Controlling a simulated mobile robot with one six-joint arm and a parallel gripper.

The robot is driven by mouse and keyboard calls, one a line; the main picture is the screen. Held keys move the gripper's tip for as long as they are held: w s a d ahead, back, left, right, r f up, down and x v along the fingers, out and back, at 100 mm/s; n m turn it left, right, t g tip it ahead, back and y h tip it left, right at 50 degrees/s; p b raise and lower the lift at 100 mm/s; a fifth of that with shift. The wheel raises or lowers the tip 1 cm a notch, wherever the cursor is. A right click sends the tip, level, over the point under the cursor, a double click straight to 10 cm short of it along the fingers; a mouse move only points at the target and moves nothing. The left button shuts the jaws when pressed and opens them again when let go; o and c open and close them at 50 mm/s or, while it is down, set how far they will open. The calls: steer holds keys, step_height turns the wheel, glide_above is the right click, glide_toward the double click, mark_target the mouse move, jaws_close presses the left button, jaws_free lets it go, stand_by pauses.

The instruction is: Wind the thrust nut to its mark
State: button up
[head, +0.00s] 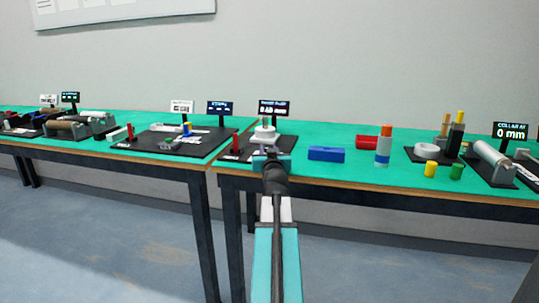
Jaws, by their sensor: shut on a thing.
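The thrust nut (264,132) appears as a small pale round part with a short upright top. It stands on a dark base (232,155) on the green table, just left of the picture's middle. My gripper (265,149) is at the near side of this part, shut on it. The fingertips and the near lower part of the nut are hidden by my gripper and wrist. A dark display (273,108) stands behind the nut; its small text is too blurred to read surely. The nut's mark cannot be made out.
A red upright piece (236,143) stands close left of the nut. A blue block (326,154) lies to the right, then a red cylinder (367,142) and a banded upright cylinder (384,147). Other stations fill both sides. The green surface in front of the blue block is clear.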

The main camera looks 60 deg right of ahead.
steer(key=shift+f+n+t+y+b, duration=0.3)
steer(key=shift+f+t+y+b, duration=0.15)
steer(key=shift+b, duration=3)
steer(key=shift+c, duration=0.2)
steer(key=b, duration=0.3)
steer(key=shift+a+r+t+b, duration=0.15)
steer(key=shift+a+t+b, duration=0.1)
steer(key=shift+a+b, duration=0.1)
steer(key=shift+o, duration=0.2)
steer(key=shift+r+n, duration=0.15)
steer(key=shift+n, duration=0.15)
steer(key=o, duration=1)
steer(key=shift+a+r, duration=0.1)
steer(key=shift+o, duration=0.2)
steer(key=shift+s, duration=0.1)
steer(key=shift+s, duration=0.15)
